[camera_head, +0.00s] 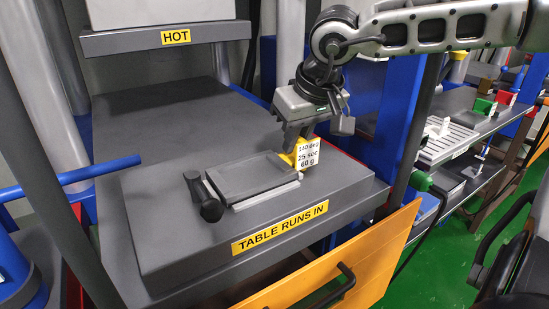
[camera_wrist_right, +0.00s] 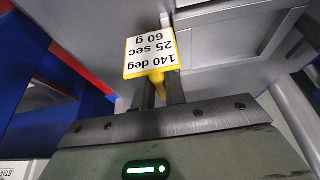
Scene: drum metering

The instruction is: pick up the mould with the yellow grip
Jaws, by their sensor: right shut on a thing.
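The mould (camera_head: 252,178) is a flat dark grey plate with a pale edge, lying on the grey press table (camera_head: 165,235). Its yellow grip (camera_head: 289,158) is at its right end and carries a white tag (camera_head: 308,154) reading 140 deg, 25 sec, 60 g. My right gripper (camera_head: 305,138) reaches down from above and is shut on the yellow grip. In the right wrist view the yellow grip (camera_wrist_right: 156,80) sits between the fingers, with the tag (camera_wrist_right: 150,48) beyond it. The fingers hide part of the grip. I cannot tell any gap under the mould. My left gripper is not in view.
A black knob (camera_head: 207,202) stands at the mould's left end. The upper plate labelled HOT (camera_head: 176,37) overhangs the table's back. Shelves (camera_head: 465,125) stand at right. A blue bar (camera_head: 75,177) crosses the left.

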